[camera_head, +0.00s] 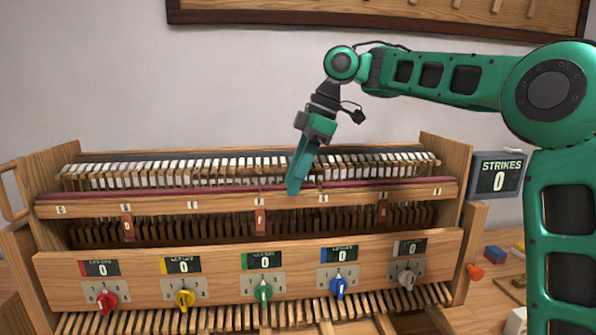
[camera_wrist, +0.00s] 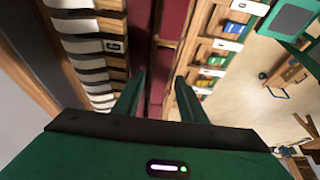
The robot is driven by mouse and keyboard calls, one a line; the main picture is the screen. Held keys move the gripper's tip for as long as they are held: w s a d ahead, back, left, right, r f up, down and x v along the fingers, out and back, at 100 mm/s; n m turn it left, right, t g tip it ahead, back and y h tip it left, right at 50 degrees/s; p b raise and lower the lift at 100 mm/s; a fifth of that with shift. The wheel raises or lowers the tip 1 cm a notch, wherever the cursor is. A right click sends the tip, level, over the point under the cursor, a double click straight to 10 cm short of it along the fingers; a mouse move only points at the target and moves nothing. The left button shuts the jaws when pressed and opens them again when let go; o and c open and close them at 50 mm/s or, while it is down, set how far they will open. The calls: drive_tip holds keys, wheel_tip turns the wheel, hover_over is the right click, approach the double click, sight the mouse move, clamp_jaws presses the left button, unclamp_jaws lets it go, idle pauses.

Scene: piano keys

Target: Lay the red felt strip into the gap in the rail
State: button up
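My gripper (camera_head: 293,190) points down at the front rail (camera_head: 90,208) of the piano action, right of its middle. In the wrist view my gripper (camera_wrist: 161,77) is open, with its two green fingers apart on either side of the rail line. Dark red felt (camera_head: 120,197) runs along the top of the rail. In the wrist view a wide stretch of red felt (camera_wrist: 174,20) lies ahead, and a narrower red piece (camera_wrist: 157,88) shows between the fingers, touching neither visibly. A wood-coloured break shows between these red parts. I cannot tell whether the narrower piece is loose.
Rows of white-topped hammers (camera_head: 120,181) stand behind the rail. The front panel (camera_head: 215,290) carries several coloured knobs and counters. A "STRIKES 0" display (camera_head: 499,178) stands at the right, above small coloured blocks (camera_head: 494,252). Open air lies above the rail.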

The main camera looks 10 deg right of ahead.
drive_tip(key=v, duration=1.2)
idle(0.4)
